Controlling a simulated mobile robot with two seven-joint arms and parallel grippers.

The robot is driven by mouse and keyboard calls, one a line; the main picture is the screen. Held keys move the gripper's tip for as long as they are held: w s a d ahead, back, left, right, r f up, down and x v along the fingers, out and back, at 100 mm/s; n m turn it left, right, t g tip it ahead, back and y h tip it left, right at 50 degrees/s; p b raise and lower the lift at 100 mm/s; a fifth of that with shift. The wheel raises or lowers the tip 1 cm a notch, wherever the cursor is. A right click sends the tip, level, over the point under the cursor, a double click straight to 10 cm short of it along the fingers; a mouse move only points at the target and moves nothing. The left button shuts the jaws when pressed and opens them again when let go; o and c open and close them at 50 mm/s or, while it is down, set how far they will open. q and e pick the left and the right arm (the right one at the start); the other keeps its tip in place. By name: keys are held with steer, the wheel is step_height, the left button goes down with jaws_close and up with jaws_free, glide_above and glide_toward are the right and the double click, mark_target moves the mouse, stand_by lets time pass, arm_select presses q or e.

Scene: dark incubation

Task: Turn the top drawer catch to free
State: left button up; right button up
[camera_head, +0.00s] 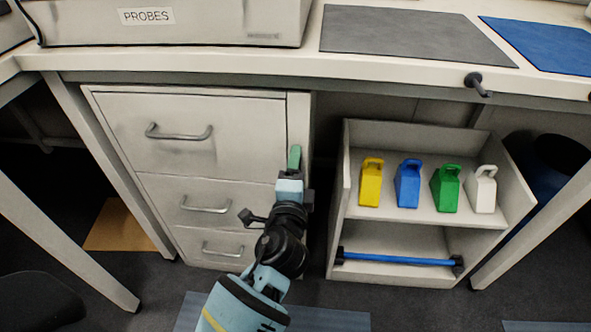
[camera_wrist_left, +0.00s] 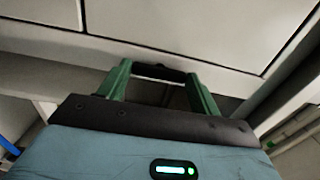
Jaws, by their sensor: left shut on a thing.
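The top drawer (camera_head: 205,125) is a pale grey front with a bar handle (camera_head: 180,132), in a cabinet of three drawers under the bench. It looks closed. My left gripper (camera_head: 295,152) has green fingers and is at the narrow post to the right of the top drawer. In the left wrist view its fingers (camera_wrist_left: 158,74) are shut on a dark bar, the catch (camera_wrist_left: 158,70), against the pale cabinet front. The fingers hide the catch in the head view, and I cannot tell its exact angle. My right gripper is not in view.
Right of the cabinet stands an open shelf (camera_head: 345,185) with yellow, blue, green and white handled blocks and a blue bar (camera_head: 395,258) below. A dark hook (camera_head: 478,84) sticks out from the bench edge. Table legs flank both sides.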

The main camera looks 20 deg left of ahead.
arm_select(q)
steer(key=o, duration=1)
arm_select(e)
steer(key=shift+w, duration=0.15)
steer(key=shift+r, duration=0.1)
arm_select(q)
steer(key=shift+s, duration=0.1)
